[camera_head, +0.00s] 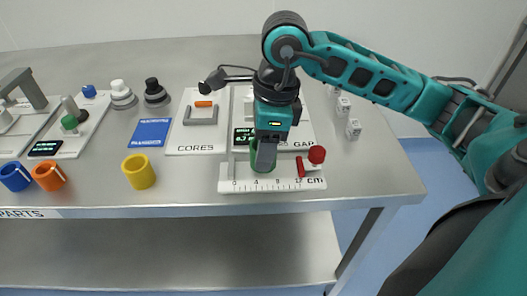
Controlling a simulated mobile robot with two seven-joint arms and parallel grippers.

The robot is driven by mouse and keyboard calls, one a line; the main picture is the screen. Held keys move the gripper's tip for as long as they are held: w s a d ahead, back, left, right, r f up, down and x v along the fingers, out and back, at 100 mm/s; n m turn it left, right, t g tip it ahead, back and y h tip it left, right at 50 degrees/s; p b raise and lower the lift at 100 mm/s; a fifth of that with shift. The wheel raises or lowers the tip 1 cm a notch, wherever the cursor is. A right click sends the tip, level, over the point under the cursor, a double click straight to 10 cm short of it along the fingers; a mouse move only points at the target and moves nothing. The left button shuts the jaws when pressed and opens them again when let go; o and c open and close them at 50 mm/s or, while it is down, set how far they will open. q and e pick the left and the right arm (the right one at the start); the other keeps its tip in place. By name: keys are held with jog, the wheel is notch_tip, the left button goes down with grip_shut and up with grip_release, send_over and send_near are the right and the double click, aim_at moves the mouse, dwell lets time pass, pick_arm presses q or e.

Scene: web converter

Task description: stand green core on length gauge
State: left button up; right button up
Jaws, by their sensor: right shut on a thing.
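The length gauge (230,186) is a white base with a printed cm scale along its front edge, near the front of the bench. A red knob (316,154) and a small red piece (300,167) are at its right end. My right gripper (264,160) points down over the left-middle of the gauge and is shut on the green core (253,152). My left gripper is not in view.
A yellow ring (139,171), an orange ring (49,175) and a blue ring (15,176) stand along the front left. The white CORES board (190,150) holds an orange core (204,104). Small white blocks (353,129) stand at right.

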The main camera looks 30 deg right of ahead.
jog(key=shift+f, duration=0.7)
jog(key=shift+f, duration=0.15)
jog(key=o, duration=1)
jog(key=shift+r, duration=0.25)
jog(key=r, duration=0.4)
jog(key=d+r+p, duration=0.1)
jog(key=r, duration=0.2)
jog(key=s+r+p, duration=0.1)
jog(key=r, duration=0.3)
jog(key=shift+d+r, duration=0.3)
jog(key=shift+r, duration=0.05)
